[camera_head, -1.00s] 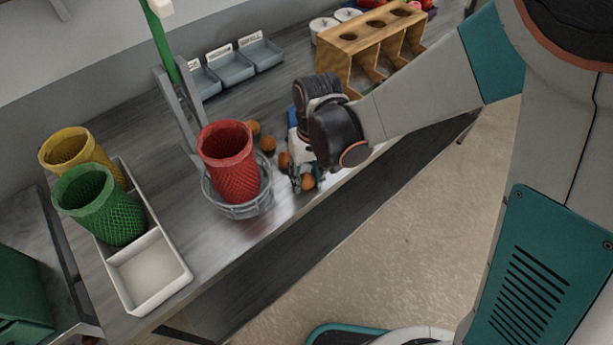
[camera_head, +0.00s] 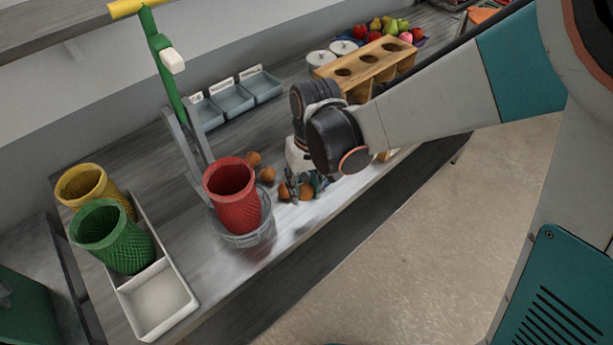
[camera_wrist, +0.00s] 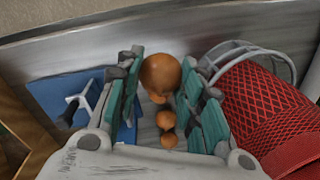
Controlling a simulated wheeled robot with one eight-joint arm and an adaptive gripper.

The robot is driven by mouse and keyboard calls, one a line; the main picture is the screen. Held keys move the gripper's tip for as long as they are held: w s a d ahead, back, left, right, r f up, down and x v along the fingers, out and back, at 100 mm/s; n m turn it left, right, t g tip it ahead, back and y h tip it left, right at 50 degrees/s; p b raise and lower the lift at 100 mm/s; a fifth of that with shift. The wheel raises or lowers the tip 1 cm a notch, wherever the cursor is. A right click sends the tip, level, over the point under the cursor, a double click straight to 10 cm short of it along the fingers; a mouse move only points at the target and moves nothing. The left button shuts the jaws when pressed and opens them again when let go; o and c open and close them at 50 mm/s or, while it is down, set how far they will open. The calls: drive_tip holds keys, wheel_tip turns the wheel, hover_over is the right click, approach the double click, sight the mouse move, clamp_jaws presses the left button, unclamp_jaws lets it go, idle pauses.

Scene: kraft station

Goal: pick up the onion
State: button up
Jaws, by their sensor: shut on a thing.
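My gripper (camera_head: 306,184) is over the front edge of the counter, its fingers shut around a brown onion (camera_head: 306,192). In the wrist view the held onion (camera_wrist: 160,73) sits between the teal finger pads (camera_wrist: 160,88). Several other onions lie loose in a row behind and left of the gripper, among them one at the back (camera_head: 253,159), one in the middle (camera_head: 267,175) and one close to the gripper (camera_head: 284,192). In the wrist view loose onions (camera_wrist: 165,119) show below the held one.
A red mesh basket (camera_head: 233,197) in a grey ring holder stands just left of the onions. A white tray (camera_head: 160,300), green basket (camera_head: 110,237) and yellow basket (camera_head: 84,186) are further left. A wooden rack (camera_head: 365,68) stands behind. A blue mat (camera_wrist: 60,95) lies beside the gripper.

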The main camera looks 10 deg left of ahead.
sight(304, 185)
wheel_tip(304, 185, up, 11)
drive_tip(key=p, duration=0.6)
drive_tip(key=shift+r+p, duration=0.2)
drive_tip(key=shift+p, duration=0.1)
drive_tip(key=shift+s+r, duration=0.1)
